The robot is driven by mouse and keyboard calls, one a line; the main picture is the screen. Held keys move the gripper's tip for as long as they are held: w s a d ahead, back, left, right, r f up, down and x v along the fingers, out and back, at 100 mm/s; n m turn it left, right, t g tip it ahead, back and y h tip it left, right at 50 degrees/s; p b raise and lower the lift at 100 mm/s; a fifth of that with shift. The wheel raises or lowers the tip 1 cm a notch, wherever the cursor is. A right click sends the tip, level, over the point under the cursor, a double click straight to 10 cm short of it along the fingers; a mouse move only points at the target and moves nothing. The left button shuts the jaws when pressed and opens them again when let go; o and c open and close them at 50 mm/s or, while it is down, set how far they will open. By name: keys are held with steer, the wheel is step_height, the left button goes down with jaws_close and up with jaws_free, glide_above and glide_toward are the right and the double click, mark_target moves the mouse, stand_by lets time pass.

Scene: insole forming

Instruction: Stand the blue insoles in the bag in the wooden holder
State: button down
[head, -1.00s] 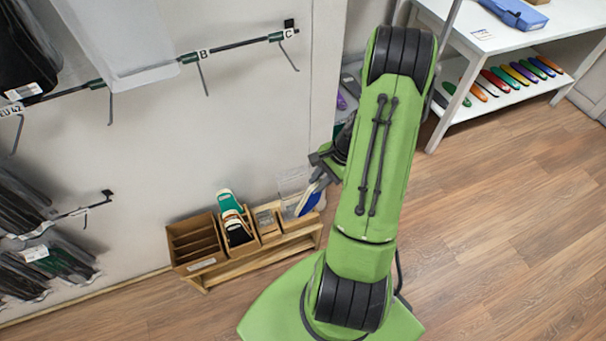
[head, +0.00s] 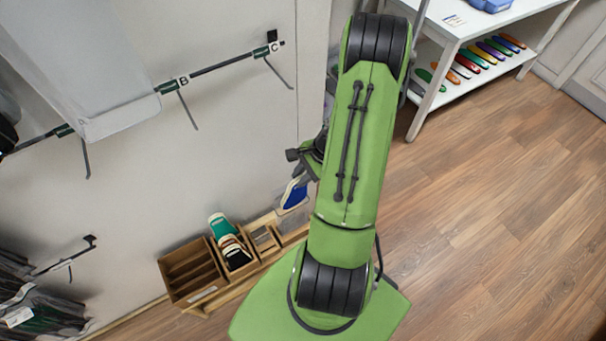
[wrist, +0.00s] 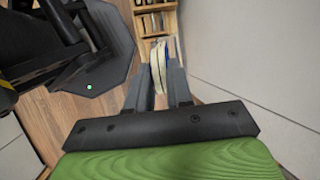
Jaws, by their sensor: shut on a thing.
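My gripper (head: 305,175) is shut on the blue insoles (head: 294,194), which hang below it, pale-edged and a little tilted, above the right end of the low wooden bench. In the wrist view the insoles (wrist: 160,66) show edge-on between the two fingers (wrist: 162,88); the bag cannot be made out clearly. The wooden holder (head: 182,291) stands on the bench to the left, with slots on its left side. Green and black pale-edged insoles (head: 229,240) stand in the compartment beside these slots. The holder also shows at the top of the wrist view (wrist: 137,24).
A small wooden box (head: 264,238) sits between the holder and my gripper. The wall with hooks and hanging bags (head: 25,310) is close behind. A white table (head: 450,28) with several coloured insoles on its lower shelf stands at upper right. The floor at right is clear.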

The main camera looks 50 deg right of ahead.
steer(key=shift+g, duration=0.5)
steer(key=shift+w+d+f+b, duration=0.1)
steer(key=shift+w+f+b, duration=0.1)
steer(key=shift+w+f, duration=0.3)
steer(key=shift+w+d+f+b, duration=0.1)
steer(key=shift+w+f+b, duration=0.1)
steer(key=shift+f, duration=0.5)
steer(key=shift+w+d+f+b, duration=0.15)
steer(key=shift+w+f, duration=0.2)
steer(key=shift+f, duration=0.25)
steer(key=c, duration=0.9)
jaws_free()
steer(key=shift+c, duration=0.2)
steer(key=p+v, duration=0.3)
steer(key=v, duration=1.2)
steer(key=shift+d+r, duration=0.2)
steer(key=shift+r, duration=0.15)
steer(key=shift+s, duration=0.1)
